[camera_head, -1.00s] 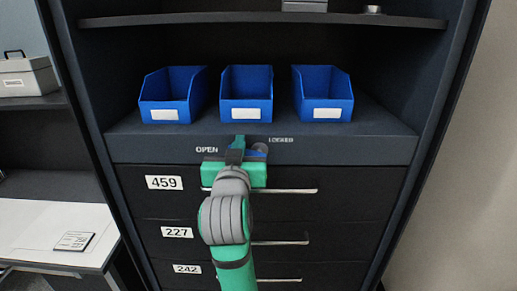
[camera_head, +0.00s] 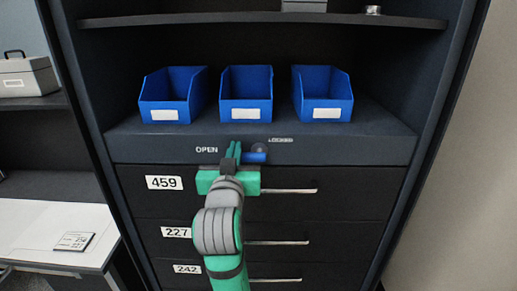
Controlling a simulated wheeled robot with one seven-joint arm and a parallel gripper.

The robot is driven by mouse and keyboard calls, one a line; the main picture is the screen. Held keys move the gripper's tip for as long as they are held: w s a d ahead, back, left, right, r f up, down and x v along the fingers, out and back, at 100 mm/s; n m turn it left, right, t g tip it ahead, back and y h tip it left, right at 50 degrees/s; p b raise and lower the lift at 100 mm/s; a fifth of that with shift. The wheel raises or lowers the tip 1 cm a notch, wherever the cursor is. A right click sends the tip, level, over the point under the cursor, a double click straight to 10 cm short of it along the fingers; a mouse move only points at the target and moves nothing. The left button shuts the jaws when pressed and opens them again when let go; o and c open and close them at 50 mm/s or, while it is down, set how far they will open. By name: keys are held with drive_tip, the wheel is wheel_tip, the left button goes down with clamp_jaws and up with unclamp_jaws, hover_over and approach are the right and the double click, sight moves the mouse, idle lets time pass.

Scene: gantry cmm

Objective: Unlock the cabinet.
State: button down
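The dark cabinet (camera_head: 350,145) has a front strip marked OPEN (camera_head: 206,150) on the left and LOCKED (camera_head: 281,140) on the right. Between the labels is a dark round knob (camera_head: 259,149) with a blue handle (camera_head: 254,157) just below it, lying about level. My gripper (camera_head: 234,151) has its green fingertips at the strip, just left of the blue handle's left end. The fingers look close together with a narrow gap. Whether they touch the handle, or have anything between them, I cannot tell.
Three blue bins (camera_head: 246,95) stand on the shelf above the strip. Drawers with bar handles (camera_head: 289,191) and labels 459, 227 and 242 lie below, partly behind my arm. A white desk (camera_head: 40,235) is at the left. A bare wall is at the right.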

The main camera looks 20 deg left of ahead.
drive_tip(key=shift+a+f, duration=0.25)
drive_tip(key=shift+f, duration=0.6)
drive_tip(key=s+d+r, duration=0.2)
drive_tip(key=s, duration=0.6)
drive_tip(key=shift+s+d+r, duration=0.25)
drive_tip(key=shift+d+r, duration=0.1)
drive_tip(key=shift+d, duration=0.05)
drive_tip(key=d+f+h, duration=0.1)
drive_tip(key=d+f, duration=0.2)
drive_tip(key=f, duration=0.6)
drive_tip(key=d+f, duration=0.2)
drive_tip(key=f, duration=0.8)
drive_tip(key=s+d+f+m+g+h, duration=0.1)
drive_tip(key=s+d+f, duration=0.2)
drive_tip(key=f, duration=0.4)
drive_tip(key=s+d+f, duration=0.3)
drive_tip(key=s+f, duration=0.1)
drive_tip(key=f, duration=0.2)
drive_tip(key=s+d+f+m+h, duration=0.1)
drive_tip(key=s+d+f, duration=0.5)
drive_tip(key=s+f, duration=0.45)
drive_tip(key=s+d+h, duration=0.1)
drive_tip(key=s+d, duration=0.1)
drive_tip(key=s, duration=0.7)
drive_tip(key=s+d+m+g+h, duration=0.1)
drive_tip(key=s+d, duration=0.1)
drive_tip(key=s, duration=0.6)
drive_tip(key=shift+s, duration=0.4)
